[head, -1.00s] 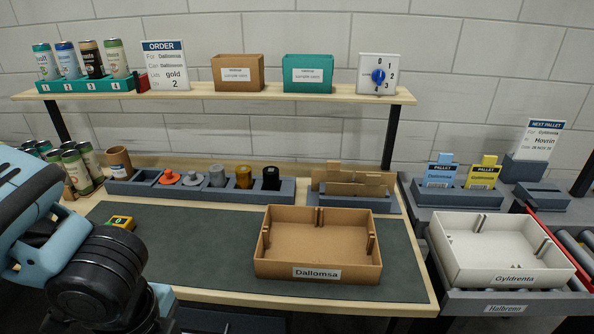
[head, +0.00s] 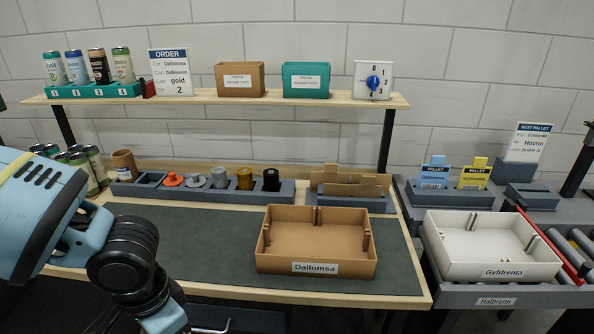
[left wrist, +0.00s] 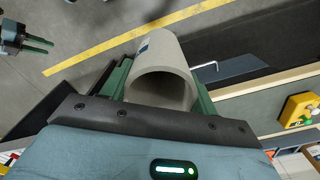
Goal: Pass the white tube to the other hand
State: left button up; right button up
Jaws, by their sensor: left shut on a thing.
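The white tube (left wrist: 162,62), pale grey in this light, shows in the left wrist view with its round open end toward the camera. My left gripper (left wrist: 158,85) is shut on it, with dark green fingers on both sides of the tube. My right gripper (left wrist: 38,44) shows small at the upper left of the left wrist view. Its two fingers look parted and empty, and it is clear of the tube. In the head view my left arm comes in at the lower left, and its gripper and the tube are below the picture.
The cardboard tray (head: 316,257) marked Dallomsa stands on the bench mat (head: 200,240). A white tray (head: 490,255) stands to the right. A yellow device (left wrist: 298,110) is at the right of the left wrist view. Open floor (left wrist: 100,35) shows beyond the tube.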

pick_arm(q)
jog(key=w+n, duration=0.1)
jog(key=w+f+n, duration=0.1)
jog(key=n, duration=0.1)
jog(key=w+n, duration=0.1)
jog(key=n, duration=0.1)
jog(key=shift+a+f, duration=0.15)
jog(key=shift+a, duration=0.2)
jog(key=w+a+r+n, duration=0.1)
jog(key=a+r+n, duration=0.2)
jog(key=a, duration=0.5)
jog(key=w+a+r+n, duration=0.2)
jog(key=a+n, duration=0.1)
jog(key=a, duration=0.6)
jog(key=s+a+f+n, duration=0.2)
jog(key=s+a+n, duration=0.2)
jog(key=s+a, duration=0.45)
jog(key=w+d+f+m, duration=0.2)
jog(key=d+f, duration=0.5)
jog(key=d, duration=0.1)
jog(key=w+d+r+m, duration=0.1)
jog(key=w+d+m, duration=0.1)
jog(key=d, duration=0.6)
jog(key=w+d+r+m, duration=0.2)
jog(key=w+d+m, duration=0.1)
jog(key=d, duration=0.6)
jog(key=shift+r, duration=0.25)
